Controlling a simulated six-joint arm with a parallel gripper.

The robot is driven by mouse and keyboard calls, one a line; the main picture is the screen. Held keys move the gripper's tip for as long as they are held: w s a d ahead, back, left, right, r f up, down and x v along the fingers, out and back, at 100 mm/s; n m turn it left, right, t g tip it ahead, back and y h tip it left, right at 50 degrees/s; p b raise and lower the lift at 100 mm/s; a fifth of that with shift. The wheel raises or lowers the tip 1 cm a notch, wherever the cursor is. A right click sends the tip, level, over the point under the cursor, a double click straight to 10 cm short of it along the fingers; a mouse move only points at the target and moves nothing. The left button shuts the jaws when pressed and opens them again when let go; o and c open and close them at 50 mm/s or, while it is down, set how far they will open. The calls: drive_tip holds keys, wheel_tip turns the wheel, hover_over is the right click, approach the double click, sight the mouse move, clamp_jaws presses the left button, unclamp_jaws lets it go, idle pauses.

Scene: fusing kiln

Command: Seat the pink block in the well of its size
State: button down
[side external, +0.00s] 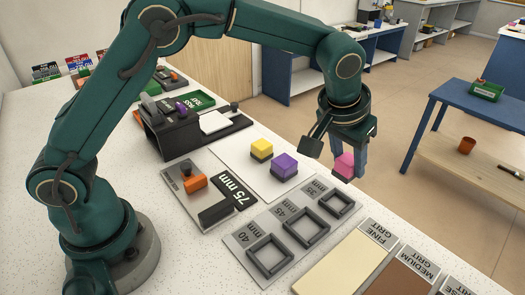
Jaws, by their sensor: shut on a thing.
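The pink block (344,164) is held in my gripper (348,160), which is shut on it above the right edge of the white sheet. A finger covers part of the block. The well plate (259,230) lies on the bench, below and to the left of the gripper. It has three square frames: the 40 mm well (270,254) at front left, the 45 mm well (306,227) in the middle, and a smaller well (336,203) at back right, its label reading about 35 mm. All three look empty. The block is apart from the plate.
A yellow block (262,149) and a purple block (285,166) stand on the white sheet (241,161). A 75 mm gauge (228,199) and an orange piece (195,182) lie left of the wells. Grit panels (346,262) lie at front right. A dark box (171,139) stands behind.

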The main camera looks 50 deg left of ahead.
sight(339, 179)
drive_tip(key=shift+f, duration=2.85)
drive_tip(key=shift+f, duration=1)
drive_tip(key=shift+c, duration=1.8)
unclamp_jaws()
drive_tip(key=shift+v, duration=2.5)
